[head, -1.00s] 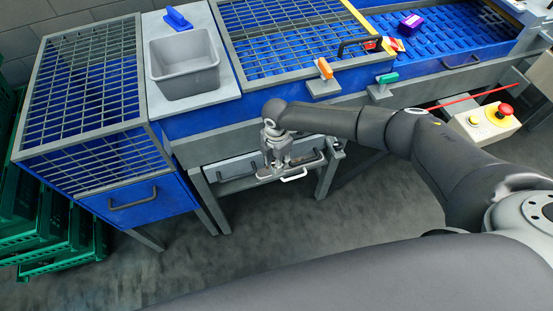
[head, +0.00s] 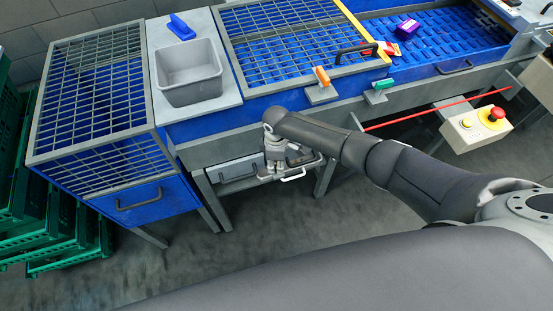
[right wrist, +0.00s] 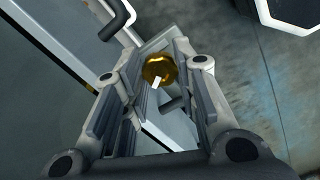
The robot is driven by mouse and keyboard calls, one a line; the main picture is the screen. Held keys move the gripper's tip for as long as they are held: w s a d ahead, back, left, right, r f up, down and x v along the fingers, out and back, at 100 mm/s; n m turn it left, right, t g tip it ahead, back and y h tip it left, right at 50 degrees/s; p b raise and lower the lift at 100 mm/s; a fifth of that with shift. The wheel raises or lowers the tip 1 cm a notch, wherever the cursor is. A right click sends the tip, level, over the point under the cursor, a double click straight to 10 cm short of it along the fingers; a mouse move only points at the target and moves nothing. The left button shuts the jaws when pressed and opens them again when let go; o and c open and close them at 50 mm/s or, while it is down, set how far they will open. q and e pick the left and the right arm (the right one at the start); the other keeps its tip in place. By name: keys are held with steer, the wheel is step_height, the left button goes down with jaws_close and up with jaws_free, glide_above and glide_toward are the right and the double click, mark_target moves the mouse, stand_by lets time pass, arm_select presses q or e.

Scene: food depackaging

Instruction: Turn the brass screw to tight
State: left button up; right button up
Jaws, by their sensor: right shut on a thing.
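The brass screw (right wrist: 160,68) shows in the right wrist view as a round golden knob with ridged edges and a short white mark. It sits between the fingertips of my right gripper (right wrist: 162,77), which is shut on it. In the head view my right gripper (head: 277,167) points down at the front of the machine, beside a grey drawer-like panel. The screw is hidden there behind the gripper. My left gripper is not in view.
The grey panel (head: 238,170) under the machine has a dark handle. A white handle (head: 293,175) lies close to my right gripper. A control box with a red button (head: 496,114) hangs at right. A blue drawer (head: 140,199) is at left. The floor below is clear.

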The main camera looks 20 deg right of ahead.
steer(key=m+p, duration=0.2)
steer(key=m, duration=0.3)
steer(key=shift+r+m, duration=0.15)
steer(key=shift+m, duration=0.15)
steer(key=m+p, duration=0.2)
steer(key=m, duration=0.3)
steer(key=m+p, duration=0.1)
steer(key=m, duration=0.4)
steer(key=shift+m, duration=0.4)
steer(key=m+p, duration=0.1)
steer(key=m, duration=0.4)
steer(key=shift+w+m, duration=0.1)
steer(key=shift+m, duration=0.2)
steer(key=o, duration=1)
steer(key=shift+o, duration=0.2)
